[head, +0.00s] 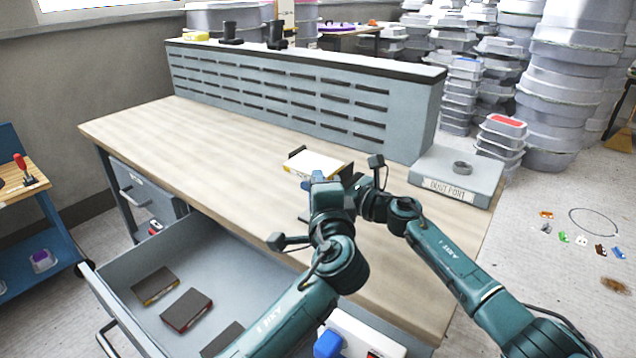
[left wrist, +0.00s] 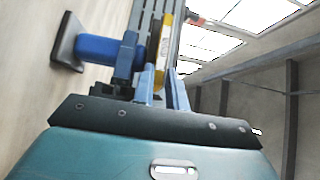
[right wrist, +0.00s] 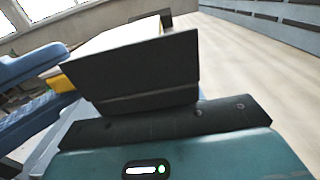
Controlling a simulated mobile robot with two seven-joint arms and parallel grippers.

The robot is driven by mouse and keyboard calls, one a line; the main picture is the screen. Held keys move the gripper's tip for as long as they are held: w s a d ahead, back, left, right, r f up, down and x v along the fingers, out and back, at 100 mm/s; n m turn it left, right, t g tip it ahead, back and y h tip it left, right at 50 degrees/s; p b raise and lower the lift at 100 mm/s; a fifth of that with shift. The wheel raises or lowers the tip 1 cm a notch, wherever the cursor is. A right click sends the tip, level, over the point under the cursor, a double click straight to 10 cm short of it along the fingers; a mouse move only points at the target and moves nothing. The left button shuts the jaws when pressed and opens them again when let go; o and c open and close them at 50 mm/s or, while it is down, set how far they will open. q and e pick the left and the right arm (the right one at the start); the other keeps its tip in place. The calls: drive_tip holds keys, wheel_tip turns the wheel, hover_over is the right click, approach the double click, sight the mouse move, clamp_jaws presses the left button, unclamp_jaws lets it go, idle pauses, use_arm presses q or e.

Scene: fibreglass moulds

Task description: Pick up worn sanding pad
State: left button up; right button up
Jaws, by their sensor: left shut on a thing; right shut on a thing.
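A flat block with a pale top and yellow edge (head: 316,162), seemingly the sanding pad, is held above the workbench. Its pale face also shows in the right wrist view (right wrist: 115,42), and its yellow edge in the left wrist view (left wrist: 164,45). My left gripper (head: 322,184) is shut on its near side; its blue fingers (left wrist: 163,88) flank the yellow edge. My right gripper (head: 350,182) is shut on the block from the right, behind a broad black plate (right wrist: 140,75). The block's underside is hidden, and I cannot tell its wear.
An open drawer (head: 215,250) below the bench holds several dark pads (head: 187,310). A grey box marked "DUST PORT" (head: 455,182) sits at the bench's right end. A slotted grey panel (head: 300,90) runs along the back. The bench's left half (head: 180,140) is clear.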

use_arm(q)
clamp_jaws()
wheel_tip(320, 180, up, 2)
drive_tip(key=shift+r, duration=0.2)
